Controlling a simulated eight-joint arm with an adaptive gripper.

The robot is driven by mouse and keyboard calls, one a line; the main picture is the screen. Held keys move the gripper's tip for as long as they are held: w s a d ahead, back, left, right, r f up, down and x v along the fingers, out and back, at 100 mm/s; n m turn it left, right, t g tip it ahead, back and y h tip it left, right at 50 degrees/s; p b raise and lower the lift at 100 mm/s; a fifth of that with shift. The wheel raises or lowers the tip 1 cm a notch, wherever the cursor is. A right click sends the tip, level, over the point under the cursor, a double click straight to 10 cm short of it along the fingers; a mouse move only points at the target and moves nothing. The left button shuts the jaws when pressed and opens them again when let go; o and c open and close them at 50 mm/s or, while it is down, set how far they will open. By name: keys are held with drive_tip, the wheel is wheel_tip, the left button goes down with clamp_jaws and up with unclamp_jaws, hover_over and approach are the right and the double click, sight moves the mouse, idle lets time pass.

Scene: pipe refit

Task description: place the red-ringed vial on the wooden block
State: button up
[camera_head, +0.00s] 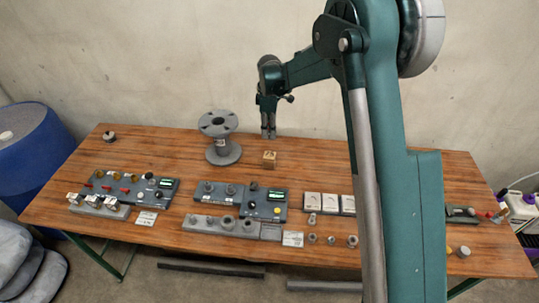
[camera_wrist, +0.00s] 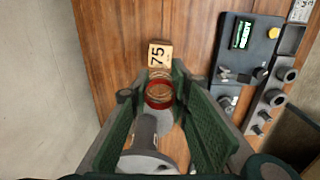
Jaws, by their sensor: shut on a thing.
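My gripper (camera_wrist: 155,92) is shut on the red-ringed vial (camera_wrist: 158,95), whose red ring and clear glass show between the green finger pads in the wrist view. In the head view my gripper (camera_head: 268,131) hangs pointing down over the back of the table, above the wooden block (camera_head: 269,159). The vial is too small to make out there. The wooden block (camera_wrist: 160,56), marked 75, shows just beyond the vial in the wrist view, with its top bare. I cannot tell the exact height of the vial above it.
A grey flanged pipe piece (camera_head: 221,150) stands left of the block; it also shows between the fingers (camera_wrist: 147,140). Control panels (camera_head: 240,199) and a fittings rack (camera_head: 225,226) lie toward the front. The wooden table (camera_head: 310,160) is bare right of the block.

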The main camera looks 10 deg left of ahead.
drive_tip(key=shift+f, duration=0.1)
hover_over(269, 155)
drive_tip(key=shift+w+d+f, duration=0.1)
drive_tip(key=shift+f, duration=2.95)
drive_tip(key=shift+f, duration=1.85)
drive_tip(key=shift+f, duration=0.2)
drive_tip(key=o, duration=0.9)
drive_tip(key=shift+c, duration=0.2)
drive_tip(key=shift+r, duration=0.15)
wheel_tip(269, 155, up, 12)
drive_tip(key=shift+r, duration=0.1)
